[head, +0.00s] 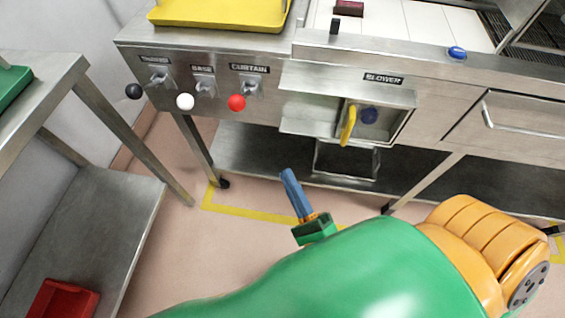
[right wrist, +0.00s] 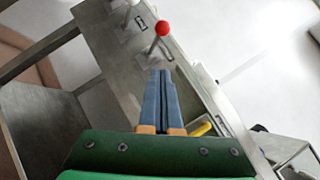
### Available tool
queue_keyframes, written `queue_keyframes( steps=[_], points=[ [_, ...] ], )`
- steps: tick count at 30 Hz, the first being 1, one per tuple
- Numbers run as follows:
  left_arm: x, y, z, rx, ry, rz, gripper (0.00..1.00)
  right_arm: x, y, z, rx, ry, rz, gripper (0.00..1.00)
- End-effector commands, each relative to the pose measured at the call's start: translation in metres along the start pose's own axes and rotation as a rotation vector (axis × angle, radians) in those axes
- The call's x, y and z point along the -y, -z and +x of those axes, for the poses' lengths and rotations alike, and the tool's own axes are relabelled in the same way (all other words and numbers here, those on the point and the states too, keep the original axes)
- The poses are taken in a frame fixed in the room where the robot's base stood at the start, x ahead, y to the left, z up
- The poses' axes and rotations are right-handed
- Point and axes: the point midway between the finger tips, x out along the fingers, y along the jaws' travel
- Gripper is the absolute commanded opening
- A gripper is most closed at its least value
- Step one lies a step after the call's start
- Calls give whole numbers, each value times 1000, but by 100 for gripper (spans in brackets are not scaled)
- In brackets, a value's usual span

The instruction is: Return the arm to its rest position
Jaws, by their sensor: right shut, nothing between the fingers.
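My right gripper (head: 292,188) is in the lower middle of the head view, over the floor in front of the steel machine (head: 250,62). Its blue fingers are together and hold nothing. In the right wrist view the shut fingers (right wrist: 160,75) point up, with the red ball knob (right wrist: 162,28) beyond their tips. My green and orange right arm fills the lower right of the head view. My left gripper does not show.
The machine front carries black (head: 134,91), white (head: 185,101) and red knobs labelled, the last CURTAIN, and a BLOWER recess with a yellow handle (head: 348,126). A yellow tray (head: 222,14) lies on top. A steel table (head: 45,95) stands left, a red bin (head: 62,300) on its lower shelf.

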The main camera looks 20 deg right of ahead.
Motion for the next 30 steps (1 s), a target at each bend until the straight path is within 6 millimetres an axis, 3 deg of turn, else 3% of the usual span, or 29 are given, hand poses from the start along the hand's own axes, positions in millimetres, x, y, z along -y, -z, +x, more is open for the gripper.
queue_keyframes(
  steps=[15,17,20,21,23,24,27,30],
  points=[
    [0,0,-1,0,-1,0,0,0,0,-3,1,-7,-10,0],
    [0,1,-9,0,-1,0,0,-11,1,-2,7,-68,-99,0],
    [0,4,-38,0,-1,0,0,-64,20,-12,65,-366,-515,0],
    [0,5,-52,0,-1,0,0,-91,37,-27,117,-541,-734,0],
    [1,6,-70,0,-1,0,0,-126,70,-64,236,-821,-1039,0],
    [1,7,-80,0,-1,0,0,-141,90,-94,340,-1002,-1204,0],
    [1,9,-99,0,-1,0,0,-153,127,-175,656,-1391,-1456,0],
    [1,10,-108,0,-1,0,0,-145,142,-236,953,-1637,-1526,0]
  ],
)
